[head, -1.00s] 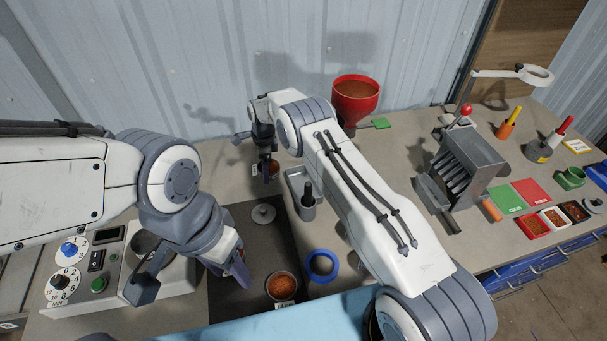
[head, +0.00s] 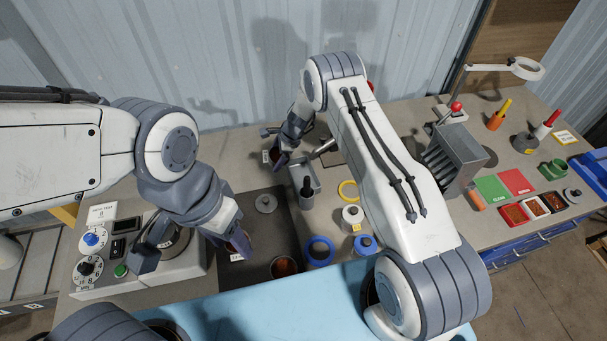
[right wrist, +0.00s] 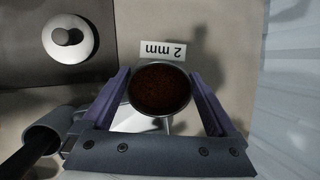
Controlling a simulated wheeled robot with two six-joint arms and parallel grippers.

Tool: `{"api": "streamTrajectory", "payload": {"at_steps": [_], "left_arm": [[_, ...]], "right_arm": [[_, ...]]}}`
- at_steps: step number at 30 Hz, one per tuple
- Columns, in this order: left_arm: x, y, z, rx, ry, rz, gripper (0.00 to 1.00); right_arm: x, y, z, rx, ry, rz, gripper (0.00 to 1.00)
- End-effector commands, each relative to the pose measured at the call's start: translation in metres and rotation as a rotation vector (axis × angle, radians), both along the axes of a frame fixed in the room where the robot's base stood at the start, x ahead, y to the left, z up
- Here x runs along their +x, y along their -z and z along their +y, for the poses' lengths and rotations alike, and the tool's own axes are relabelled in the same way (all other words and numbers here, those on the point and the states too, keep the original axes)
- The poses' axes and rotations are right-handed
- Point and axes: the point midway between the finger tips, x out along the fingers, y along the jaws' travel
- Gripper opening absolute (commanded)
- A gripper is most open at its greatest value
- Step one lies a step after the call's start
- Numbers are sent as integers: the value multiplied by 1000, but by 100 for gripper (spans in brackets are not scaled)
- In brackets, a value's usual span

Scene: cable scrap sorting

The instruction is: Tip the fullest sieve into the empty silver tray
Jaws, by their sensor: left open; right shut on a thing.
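My right gripper (head: 279,157) is shut on a round sieve (head: 274,155) at the back of the bench. In the right wrist view the sieve (right wrist: 160,90) sits between the fingers, holds dark brown granules and has a "2 mm" label. Another round sieve (head: 284,266) with reddish granules stands at the mat's front right.
A dark-handled tool in a grey cup (head: 307,192) stands in front of the tray. A control box (head: 150,262) stands left.

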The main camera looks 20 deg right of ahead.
Motion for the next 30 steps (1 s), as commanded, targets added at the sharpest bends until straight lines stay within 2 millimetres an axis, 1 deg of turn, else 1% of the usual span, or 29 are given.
{"api": "streamTrajectory", "payload": {"at_steps": [3, 17, 30], "left_arm": [[0, 13, 0, 0, 0, 0, 50], [0, 46, 0, 0, -1, 0, 50], [0, 74, 0, 0, -6, 1, 50]], "right_arm": [[0, 3, -2, 14, 1, -10, 25], [-5, -1, -8, 64, 3, -46, 25], [-9, -10, -14, 113, 2, -80, 25]]}}
